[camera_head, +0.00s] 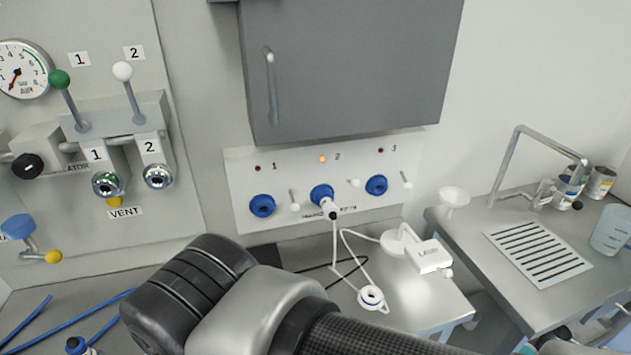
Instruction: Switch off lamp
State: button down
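A white device (429,257), with small label text I cannot read for certain, lies on the steel table below the wall panel and may be the lamp. A white cord (349,251) runs near it, up to a white plug (328,207) in the middle blue socket (321,193) of the panel. The indicator light (322,159) by the number 2 glows orange; those by 1 and 3 are dark. Small white toggle levers, one (354,183) beside the middle socket, stand on the panel. My arm crosses the bottom foreground; my gripper is not in view.
A grey cabinet (350,70) hangs above the panel. Valves with green and white knobs (122,71) are at left. At right, a steel bench (485,220) holds a funnel, a tap, cans and a beaker.

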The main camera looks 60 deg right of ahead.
aim_at(447, 273)
jog(key=z, duration=2.8)
